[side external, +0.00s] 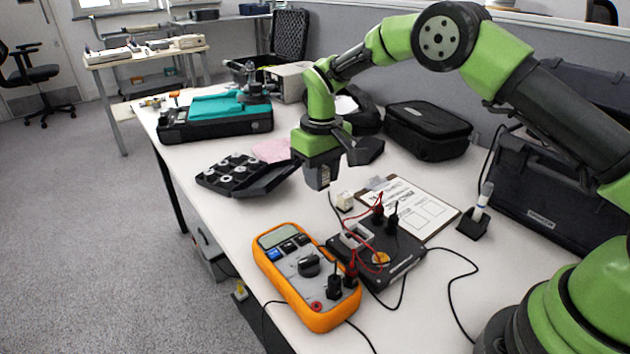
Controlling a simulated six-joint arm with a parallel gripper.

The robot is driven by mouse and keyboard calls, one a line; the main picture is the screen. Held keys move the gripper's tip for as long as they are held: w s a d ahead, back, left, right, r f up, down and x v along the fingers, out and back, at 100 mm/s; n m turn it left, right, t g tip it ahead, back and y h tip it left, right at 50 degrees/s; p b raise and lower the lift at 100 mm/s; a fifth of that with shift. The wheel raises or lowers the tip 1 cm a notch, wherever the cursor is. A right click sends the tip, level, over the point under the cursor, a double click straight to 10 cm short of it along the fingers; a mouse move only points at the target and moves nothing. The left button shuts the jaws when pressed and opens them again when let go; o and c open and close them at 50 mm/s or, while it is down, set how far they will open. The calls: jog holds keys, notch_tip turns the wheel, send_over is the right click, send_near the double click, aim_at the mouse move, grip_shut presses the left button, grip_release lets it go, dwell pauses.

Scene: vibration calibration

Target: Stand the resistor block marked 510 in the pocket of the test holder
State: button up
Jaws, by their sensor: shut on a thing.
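My gripper (318,180) hangs above the table, left of the clipboard and behind the test holder. It is shut on a small block, taken to be the resistor block, mostly hidden by the dark jaws; no marking is readable. The test holder (402,257) is a flat black box with a pale, raised pocket (356,235) at its left side. Red leads and dark plugs stand on it. My gripper is clear of the pocket, up and to its left.
An orange multimeter (309,277) lies in front of the holder, its cables crossing the table. A clipboard (425,212) lies behind it, a pen stand (472,223) to the right. A black tray of parts (238,175) and a black case (428,130) lie farther back.

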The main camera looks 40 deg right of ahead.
send_over(358, 242)
jog(key=shift+f, duration=2.45)
jog(key=shift+f, duration=0.95)
jog(key=o, duration=1.4)
jog(key=shift+r, duration=4.05)
